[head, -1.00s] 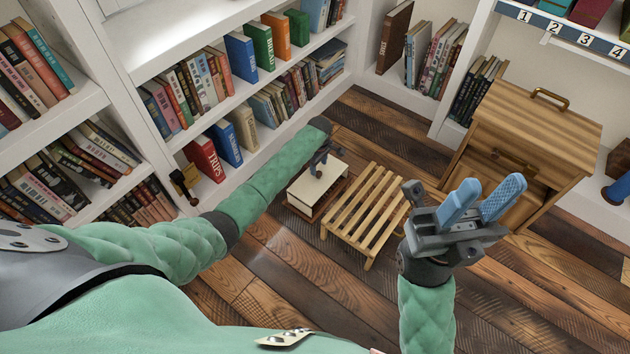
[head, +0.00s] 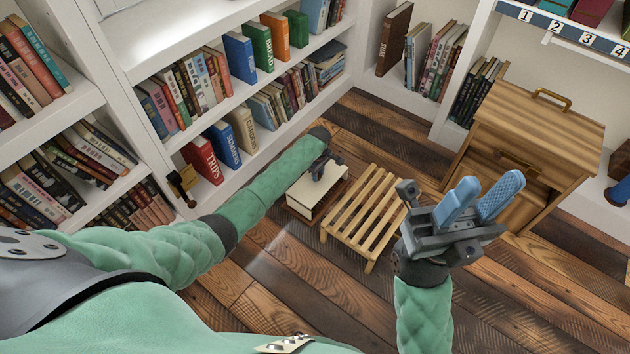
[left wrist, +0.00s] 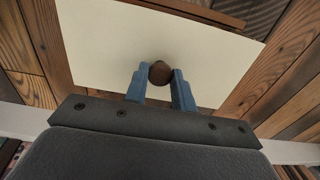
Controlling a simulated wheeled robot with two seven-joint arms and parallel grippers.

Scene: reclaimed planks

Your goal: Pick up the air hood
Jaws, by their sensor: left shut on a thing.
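The air hood appears to be the cream, flat-topped piece (head: 303,190) low over the floor at the centre of the head view, with a brown wooden part below it. In the left wrist view its cream panel (left wrist: 105,45) fills the middle, with a round brown knob (left wrist: 160,72) on it. My left gripper (left wrist: 160,82) is shut on this knob, one blue finger on each side. In the head view the left gripper (head: 322,168) is small and dark over the panel. My right gripper (head: 482,198) is open and empty, its blue fingers apart.
A slatted wooden stand (head: 362,220) is close to the right of the cream piece. A wooden cabinet (head: 535,125) stands further right. White bookshelves (head: 155,70) line the left and back. Plank floor (head: 300,300) is clear in front.

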